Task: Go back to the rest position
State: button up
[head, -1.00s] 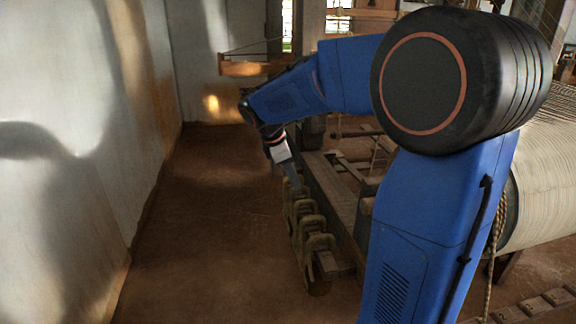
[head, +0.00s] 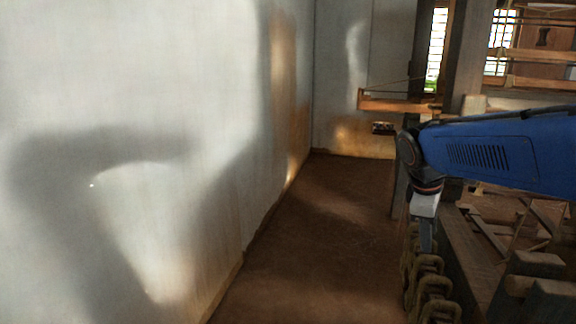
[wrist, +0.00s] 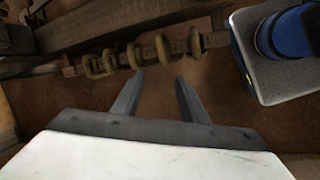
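My gripper (wrist: 159,80) shows in the wrist view with its two dark fingers apart and nothing between them. The brown floor shows between and beyond the fingers. In the head view my gripper (head: 427,238) points down at the right, beside the loom frame and over a row of rings. The rings (wrist: 162,50) hang on a bar just past the fingertips in the wrist view, and I see no contact with them. The same rings (head: 428,285) show at the bottom right of the head view.
The loom's wooden beam (head: 470,265) runs along the right. A pale wall (head: 130,70) fills the left. Bare brown floor (head: 310,240) lies open between them. A wooden bar (head: 395,104) stands out at the back.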

jog(key=s+a+f+m+t+y, duration=0.1)
jog(key=s+a+f+m, duration=0.1)
jog(key=s, duration=0.4)
jog(key=s+a+f+m+t+y, duration=0.1)
jog(key=s+a+f+m, duration=0.1)
jog(key=s+m, duration=0.3)
jog(key=s+a+f+m+t+y, duration=0.1)
jog(key=s+a+f+m, duration=0.1)
jog(key=s, duration=0.7)
jog(key=shift+s+a+f+m+y, duration=0.2)
jog(key=shift+f+m+y, duration=0.1)
jog(key=shift+f+m, duration=0.7)
jog(key=shift+f, duration=0.1)
